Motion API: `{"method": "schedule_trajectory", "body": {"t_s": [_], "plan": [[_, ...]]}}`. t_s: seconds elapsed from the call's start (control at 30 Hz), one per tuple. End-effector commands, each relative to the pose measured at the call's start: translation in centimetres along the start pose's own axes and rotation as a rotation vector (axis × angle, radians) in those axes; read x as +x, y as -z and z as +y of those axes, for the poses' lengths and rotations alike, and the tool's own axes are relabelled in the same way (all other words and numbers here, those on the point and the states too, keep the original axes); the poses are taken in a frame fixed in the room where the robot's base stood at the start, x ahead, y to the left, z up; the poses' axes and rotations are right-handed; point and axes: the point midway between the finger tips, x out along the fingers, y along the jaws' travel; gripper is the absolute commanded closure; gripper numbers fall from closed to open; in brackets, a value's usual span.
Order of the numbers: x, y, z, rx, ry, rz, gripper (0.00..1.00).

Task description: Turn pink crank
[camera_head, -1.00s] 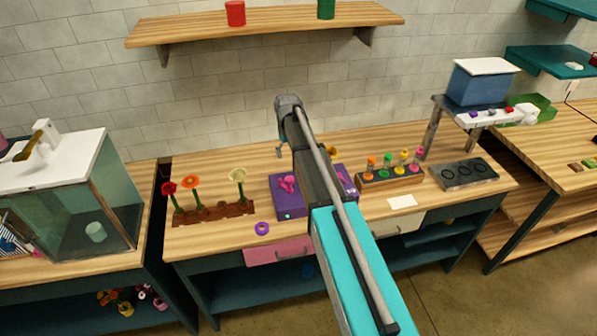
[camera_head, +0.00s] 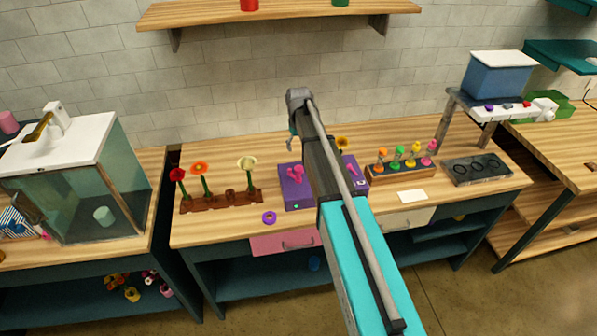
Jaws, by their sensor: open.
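The pink crank (camera_head: 296,172) sits on the left part of a purple box (camera_head: 297,198) on the middle wooden table. My arm crosses in front of the box and hides its middle. My gripper (camera_head: 291,141) shows only as a small grey piece below the arm's far end, just above and behind the crank in the picture. It is open and appears apart from the crank. Most of its fingers are hidden by the arm.
A brown rack with flowers (camera_head: 222,201) stands left of the box, with a purple ring (camera_head: 269,217) in front. A wooden holder with coloured knobs (camera_head: 402,176) and a dark tray (camera_head: 477,171) stand right. A white card (camera_head: 412,196) lies near the front edge.

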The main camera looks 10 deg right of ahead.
Motion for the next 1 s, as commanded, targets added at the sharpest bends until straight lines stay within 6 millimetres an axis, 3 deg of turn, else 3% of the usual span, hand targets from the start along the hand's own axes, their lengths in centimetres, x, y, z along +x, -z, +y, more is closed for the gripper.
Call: {"method": "schedule_trajectory", "body": {"t_s": [1.0], "plan": [[8.0, 0.0, 0.0, 0.000, 0.000, 0.000, 0.12]]}}
